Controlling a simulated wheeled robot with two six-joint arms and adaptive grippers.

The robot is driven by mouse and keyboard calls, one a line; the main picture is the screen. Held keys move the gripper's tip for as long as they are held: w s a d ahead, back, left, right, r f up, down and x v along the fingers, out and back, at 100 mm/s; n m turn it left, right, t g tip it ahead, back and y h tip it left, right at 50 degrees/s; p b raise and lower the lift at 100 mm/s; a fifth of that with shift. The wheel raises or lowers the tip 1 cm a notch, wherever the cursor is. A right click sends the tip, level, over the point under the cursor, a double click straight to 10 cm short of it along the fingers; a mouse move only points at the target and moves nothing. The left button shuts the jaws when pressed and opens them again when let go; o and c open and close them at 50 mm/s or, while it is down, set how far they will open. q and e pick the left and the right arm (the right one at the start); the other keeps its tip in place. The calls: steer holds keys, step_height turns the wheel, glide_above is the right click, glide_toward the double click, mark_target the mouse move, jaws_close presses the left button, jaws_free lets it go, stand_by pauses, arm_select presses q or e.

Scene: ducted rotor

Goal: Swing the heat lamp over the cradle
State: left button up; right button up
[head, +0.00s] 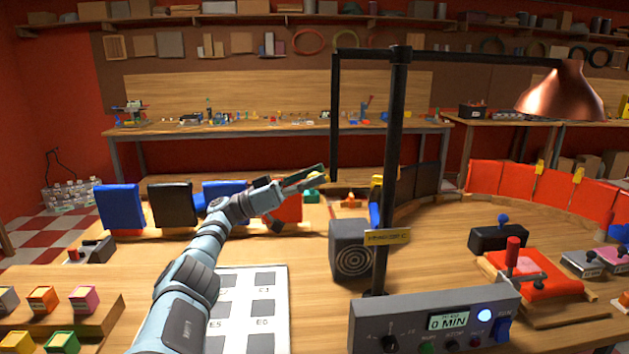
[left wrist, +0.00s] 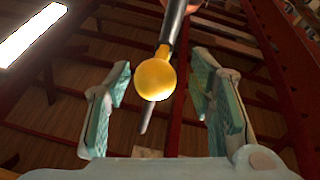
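The heat lamp has a copper shade (head: 563,92) at the right end of a black arm on a black post (head: 392,170). At the arm's left end a black rod (head: 334,115) hangs down. Its yellow ball knob (left wrist: 154,79) shows in the left wrist view. My left gripper (head: 308,178) is at the rod's lower end. Its fingers are open, one on each side of the knob with gaps visible. A red padded fixture with a red-handled clamp (head: 535,275) sits at the right; I cannot tell whether it is the cradle. My right gripper is not in view.
A control box (head: 435,318) reading 0 MIN stands at the post's foot. A dark block with rings (head: 351,248) is beside the post. A white marked sheet (head: 262,310) lies under my left arm. Blue and black bins (head: 120,207) stand behind it.

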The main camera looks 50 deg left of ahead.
arm_select(q)
steer(key=shift+d, duration=0.1)
step_height(320, 180, up, 10)
stand_by(0.4)
